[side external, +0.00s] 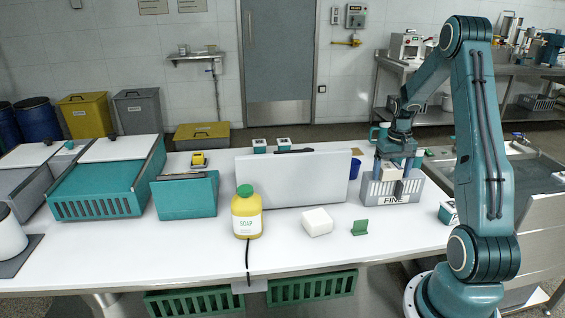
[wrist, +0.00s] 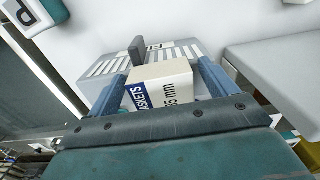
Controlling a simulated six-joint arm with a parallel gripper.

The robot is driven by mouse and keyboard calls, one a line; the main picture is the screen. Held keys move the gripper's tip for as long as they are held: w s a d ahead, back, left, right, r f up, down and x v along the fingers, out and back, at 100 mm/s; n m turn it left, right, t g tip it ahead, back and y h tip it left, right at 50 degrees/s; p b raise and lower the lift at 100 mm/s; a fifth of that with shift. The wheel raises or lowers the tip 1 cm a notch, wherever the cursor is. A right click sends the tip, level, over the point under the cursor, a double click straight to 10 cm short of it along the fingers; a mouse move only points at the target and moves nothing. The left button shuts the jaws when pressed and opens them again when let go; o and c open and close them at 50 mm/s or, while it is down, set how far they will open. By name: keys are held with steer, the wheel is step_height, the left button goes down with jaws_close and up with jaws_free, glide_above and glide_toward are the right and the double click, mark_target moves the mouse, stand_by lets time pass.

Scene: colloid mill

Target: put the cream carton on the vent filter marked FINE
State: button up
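The cream carton (wrist: 160,74) has a blue label band and "65 mm" lettering in the wrist view. It lies between the two blue fingers of my gripper (wrist: 163,80), which appear shut on it. In the side view the carton (side external: 389,172) is at the top of the grey slotted vent filter (side external: 373,191), whose white plate reads "FIN", the rest being hard to read. The filter (wrist: 99,68) lies beyond the carton in the wrist view, with a dark upright tab (wrist: 137,50). I cannot tell whether the carton touches the filter. My gripper (side external: 397,166) points down over the filter.
A large grey-white panel (side external: 290,181) stands left of the filter. A blue cup (side external: 355,168) is close by the filter's left. The table front is mostly clear.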

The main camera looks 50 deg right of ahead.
mark_target(391, 168)
steer(key=shift+r, duration=0.15)
step_height(391, 168, up, 12)
stand_by(0.8)
stand_by(0.5)
steer(key=w+a+r+n+t, duration=0.1)
steer(key=a+r, duration=0.2)
steer(key=a, duration=0.4)
steer(key=w+a+r+n+h, duration=0.1)
steer(key=a+r+n, duration=0.15)
steer(key=a, duration=0.45)
steer(key=w+a+r+n+t, duration=0.1)
steer(key=a+r, duration=0.3)
steer(key=a, duration=0.3)
steer(key=s+a+n+t, duration=0.1)
steer(key=s+a+n, duration=0.1)
steer(key=s+a, duration=0.3)
steer(key=s+a+f+n+t+y, duration=0.1)
steer(key=s+a, duration=0.4)
steer(key=a, duration=0.7)
steer(key=shift+s+n+t, duration=0.25)
steer(key=shift+n+t, duration=0.5)
steer(key=shift+t, duration=0.05)
